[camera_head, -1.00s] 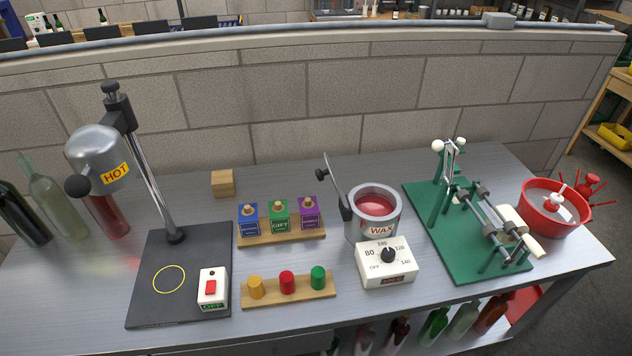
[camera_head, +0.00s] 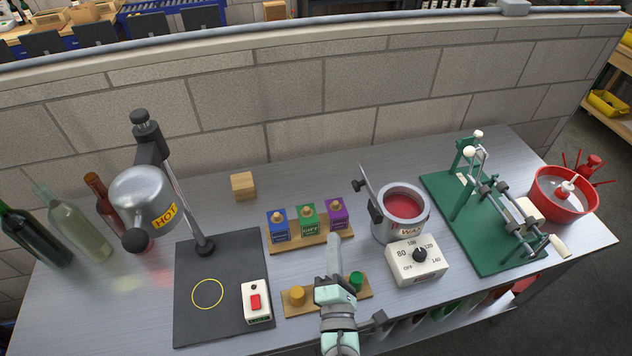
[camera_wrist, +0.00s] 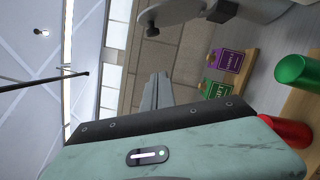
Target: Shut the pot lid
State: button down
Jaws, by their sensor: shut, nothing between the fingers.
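The wax pot (camera_head: 405,214) is a grey metal cylinder with red wax inside, standing at the right of the table's middle. Its lid (camera_head: 370,186) is up, hinged on the pot's left side and seen nearly edge-on, with a dark knob (camera_head: 358,185) pointing left. The pot's mouth is uncovered. My gripper (camera_head: 335,246) is shut and empty, to the left of the pot and apart from it, over the area between the two wooden racks. Its fingers also show in the wrist view (camera_wrist: 157,92).
A white dial box (camera_head: 416,260) stands in front of the pot. A rack of blue, green and purple boxes (camera_head: 306,229) is behind my gripper. Yellow and green stoppers on a rack (camera_head: 300,307) are beside and below it. A green corking stand (camera_head: 477,225) is right of the pot.

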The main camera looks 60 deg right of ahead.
jog(key=w+d+r+p, duration=0.1)
jog(key=w+d+r, duration=0.1)
jog(key=d, duration=0.9)
jog(key=shift+r, duration=0.35)
jog(key=shift+r, duration=0.1)
